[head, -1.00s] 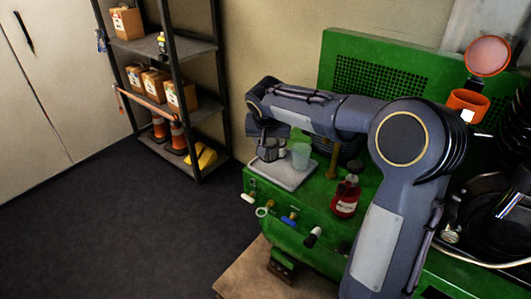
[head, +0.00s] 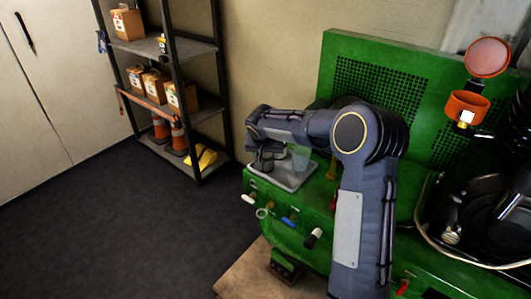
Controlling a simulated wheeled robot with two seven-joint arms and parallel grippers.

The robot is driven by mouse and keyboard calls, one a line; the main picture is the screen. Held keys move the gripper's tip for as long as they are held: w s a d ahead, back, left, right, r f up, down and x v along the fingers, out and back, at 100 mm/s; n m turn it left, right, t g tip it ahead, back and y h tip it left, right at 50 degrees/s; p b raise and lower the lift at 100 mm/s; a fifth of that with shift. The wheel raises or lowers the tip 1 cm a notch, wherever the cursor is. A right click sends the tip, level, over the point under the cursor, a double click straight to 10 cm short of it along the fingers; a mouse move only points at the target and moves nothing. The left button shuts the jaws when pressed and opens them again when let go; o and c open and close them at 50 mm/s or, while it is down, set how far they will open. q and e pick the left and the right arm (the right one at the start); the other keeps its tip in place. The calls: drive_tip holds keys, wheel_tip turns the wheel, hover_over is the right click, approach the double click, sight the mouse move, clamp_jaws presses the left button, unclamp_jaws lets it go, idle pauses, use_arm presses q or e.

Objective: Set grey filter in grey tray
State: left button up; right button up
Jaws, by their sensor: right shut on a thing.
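The grey tray (head: 293,182) lies flat on the left end of the green machine. My right gripper (head: 266,157) hangs over the tray's left part, small and dark beneath the end of my arm. It is shut on a dark grey piece, apparently the grey filter (head: 264,166), low at the tray. I cannot tell whether the filter touches the tray. A clear cup (head: 299,156) stands at the tray's back, partly covered by my arm. My left gripper is out of view.
The green machine (head: 420,85) has knobs along its front edge. An orange cup (head: 466,106) hangs at the right, near black round parts. My forearm mostly hides the red bottle. A shelf rack (head: 203,110) with boxes and cones stands at the left; the floor between is clear.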

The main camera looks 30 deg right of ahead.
drive_tip(key=shift+f, duration=0.15)
drive_tip(key=o, duration=1)
drive_tip(key=shift+c, duration=0.2)
